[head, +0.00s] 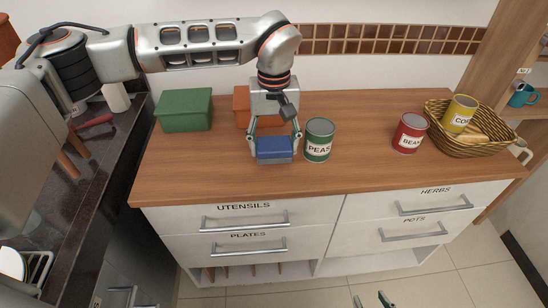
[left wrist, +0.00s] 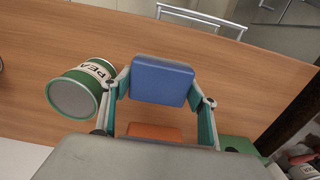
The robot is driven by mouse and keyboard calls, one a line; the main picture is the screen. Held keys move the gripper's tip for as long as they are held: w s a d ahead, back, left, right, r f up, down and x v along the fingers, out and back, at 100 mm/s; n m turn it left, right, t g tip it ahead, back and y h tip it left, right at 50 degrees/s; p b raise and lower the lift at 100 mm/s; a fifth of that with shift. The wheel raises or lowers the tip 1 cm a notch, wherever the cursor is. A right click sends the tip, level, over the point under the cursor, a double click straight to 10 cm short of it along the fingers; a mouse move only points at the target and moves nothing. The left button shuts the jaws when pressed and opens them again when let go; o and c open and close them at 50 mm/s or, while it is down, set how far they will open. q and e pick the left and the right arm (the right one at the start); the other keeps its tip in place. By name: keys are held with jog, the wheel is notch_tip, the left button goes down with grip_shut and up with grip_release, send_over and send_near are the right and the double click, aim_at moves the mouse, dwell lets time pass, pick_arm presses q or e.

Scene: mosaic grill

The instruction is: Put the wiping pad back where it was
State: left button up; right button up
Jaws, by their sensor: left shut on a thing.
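The wiping pad (head: 274,149) is a blue block with a grey underside. My left gripper (head: 274,143) is shut on it, with one finger at each side, over the wooden counter near the green PEAS can. The left wrist view shows the blue pad (left wrist: 161,80) between the two fingers of my left gripper (left wrist: 161,92). I cannot tell whether the pad touches the counter. The fingertips of my right gripper (head: 371,300) show at the bottom edge of the head view, apart and empty, over the floor.
The PEAS can (head: 319,140) stands close to the right of the pad. An orange box (head: 241,105) is behind my left gripper, and a green box (head: 184,110) is at the left. A red BEANS can (head: 410,134) and a wicker basket (head: 477,146) stand right; counter between cans is clear.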

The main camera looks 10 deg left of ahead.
aim_at(274, 169)
pick_arm(q)
jog(key=shift+f, duration=2.3)
jog(key=shift+f, duration=0.15)
jog(key=o, duration=1.1)
jog(key=shift+c, duration=0.2)
notch_tip(274, 169, up, 12)
jog(key=shift+r, duration=0.15)
